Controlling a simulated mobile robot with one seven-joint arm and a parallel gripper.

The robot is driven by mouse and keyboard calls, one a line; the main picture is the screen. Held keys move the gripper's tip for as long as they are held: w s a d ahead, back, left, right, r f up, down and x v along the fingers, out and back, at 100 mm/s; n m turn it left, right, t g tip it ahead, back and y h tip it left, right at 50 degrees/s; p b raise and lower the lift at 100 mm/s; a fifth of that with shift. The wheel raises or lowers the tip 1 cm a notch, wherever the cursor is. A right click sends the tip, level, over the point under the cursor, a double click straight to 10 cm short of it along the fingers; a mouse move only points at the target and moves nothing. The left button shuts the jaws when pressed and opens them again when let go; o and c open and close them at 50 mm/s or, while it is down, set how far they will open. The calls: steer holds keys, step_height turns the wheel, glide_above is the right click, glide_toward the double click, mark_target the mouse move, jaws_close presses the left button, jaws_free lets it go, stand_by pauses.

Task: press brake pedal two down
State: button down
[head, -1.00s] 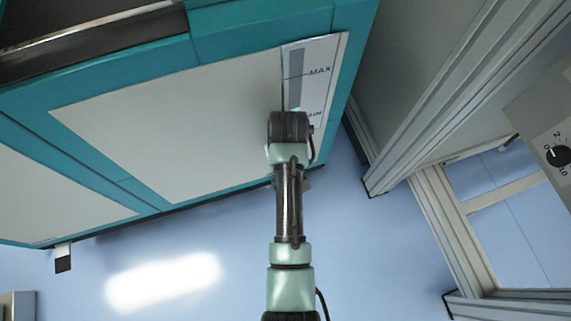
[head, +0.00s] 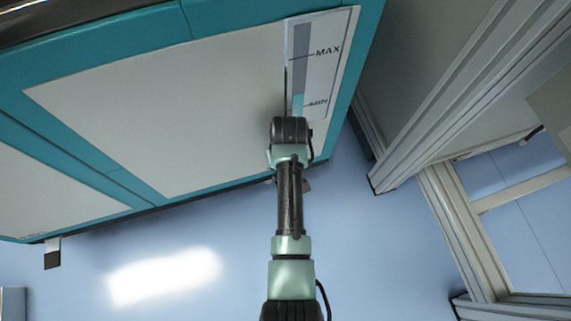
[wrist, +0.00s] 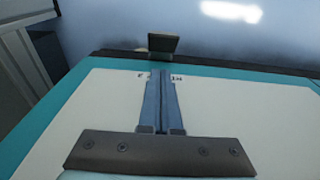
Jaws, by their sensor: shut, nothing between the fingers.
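One pedal with a dark pad (wrist: 163,43) sticks out from the bottom edge of the teal-framed cabinet in the wrist view. In the head view, a dark piece of what may be this pedal (head: 306,185) shows beside my arm, mostly hidden. Another pedal (head: 52,253) juts out at the cabinet's lower left. No readable label tells which is pedal two. My gripper (wrist: 160,76) is shut and empty, in front of the pale panel. Its fingertips point toward the nearer pedal, with a visible gap between them. My arm hides the gripper in the head view.
The teal cabinet (head: 200,187) has a pale panel (head: 170,110) and a MAX/MIN level gauge (head: 318,60) close beside my wrist. A grey metal frame (head: 440,115) stands at the right. The blue floor (head: 200,240) is clear between the cabinet and my arm's base.

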steer(key=f+b, duration=0.1)
steer(key=f, duration=0.1)
steer(key=f+b, duration=0.1)
steer(key=shift+w+f, duration=0.2)
steer(key=shift+f, duration=0.15)
steer(key=shift+s+d+f+b, duration=0.2)
steer(key=shift+s+f+b, duration=0.35)
steer(key=shift+s+f, duration=0.3)
steer(key=shift+s+d+f, duration=0.1)
steer(key=shift+s+f, duration=0.2)
steer(key=shift+s, duration=0.1)
